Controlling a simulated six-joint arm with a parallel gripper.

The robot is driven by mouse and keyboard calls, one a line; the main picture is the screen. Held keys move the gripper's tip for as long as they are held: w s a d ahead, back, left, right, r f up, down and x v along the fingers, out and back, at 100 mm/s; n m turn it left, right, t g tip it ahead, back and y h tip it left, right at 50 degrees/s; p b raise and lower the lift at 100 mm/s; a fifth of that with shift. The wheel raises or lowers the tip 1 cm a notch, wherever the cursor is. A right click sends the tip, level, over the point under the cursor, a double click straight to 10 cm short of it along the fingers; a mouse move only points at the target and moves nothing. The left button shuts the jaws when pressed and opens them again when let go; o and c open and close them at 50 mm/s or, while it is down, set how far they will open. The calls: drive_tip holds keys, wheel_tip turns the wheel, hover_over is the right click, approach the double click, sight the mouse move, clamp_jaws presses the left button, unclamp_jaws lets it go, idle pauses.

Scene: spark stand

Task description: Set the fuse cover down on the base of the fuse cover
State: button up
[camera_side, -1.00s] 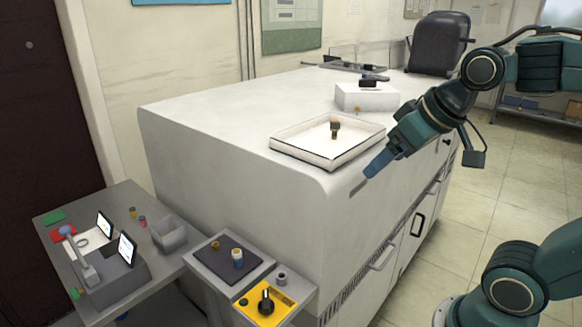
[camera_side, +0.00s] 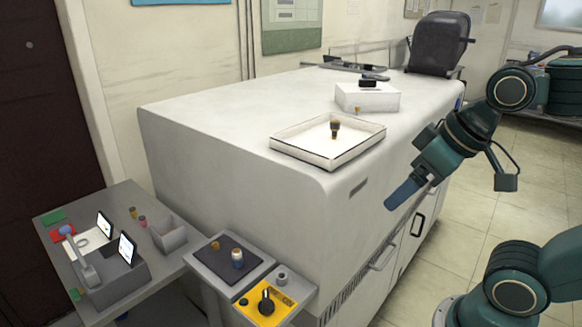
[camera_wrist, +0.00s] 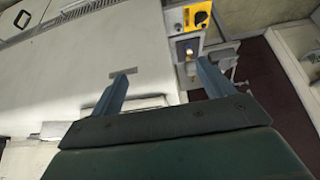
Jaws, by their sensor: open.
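My gripper (camera_side: 404,193) is in the air in front of the big white cabinet, pointing down and left. In the wrist view its two blue-grey fingers (camera_wrist: 166,67) are spread apart with nothing between them. I cannot tell for sure which part is the fuse cover. A dark capped part with a brownish lower end (camera_side: 334,129) stands in a shallow white tray. A blue and white cylinder (camera_side: 238,258) and a small brass-coloured part (camera_side: 215,245) stand on a dark pad at lower left. I cannot make out the base of the fuse cover for certain. My gripper touches none of these.
The white tray (camera_side: 283,150) lies near the edge of the white cabinet top (camera_side: 210,112). A white box (camera_side: 367,97) stands behind it. A yellow panel with a black knob (camera_side: 285,300) is beside the pad. A grey side table (camera_side: 125,197) holds several small items.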

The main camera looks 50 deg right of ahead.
sight(369, 81)
drive_tip(key=w+d+r+m+t+h, duration=0.2)
drive_tip(key=w+d+r, duration=0.1)
drive_tip(key=w+d, duration=0.6)
drive_tip(key=w+d+r+m+t+h, duration=0.25)
drive_tip(key=w+d, duration=0.35)
drive_tip(key=w, duration=0.4)
drive_tip(key=w+d+h, duration=0.1)
drive_tip(key=d, duration=0.3)
drive_tip(key=w+d+m, duration=0.1)
drive_tip(key=w+d, duration=0.1)
drive_tip(key=d, duration=0.2)
drive_tip(key=w+d+r+m+t+h, duration=0.1)
drive_tip(key=w+d, duration=0.1)
drive_tip(key=d, duration=0.2)
drive_tip(key=shift+w+h, duration=0.15)
drive_tip(key=shift+h, duration=0.2)
drive_tip(key=d+m+h, duration=0.2)
drive_tip(key=d+h, duration=0.2)
drive_tip(key=d, duration=1)
drive_tip(key=shift+w+d+f, duration=0.25)
drive_tip(key=shift+w+f, duration=0.15)
drive_tip(key=shift+f, duration=0.05)
drive_tip(key=shift+x, duration=4.35)
drive_tip(key=shift+w+r, duration=0.1)
drive_tip(key=shift+w, duration=0.05)
drive_tip(key=shift+x, duration=2.4)
drive_tip(key=shift+r, duration=0.1)
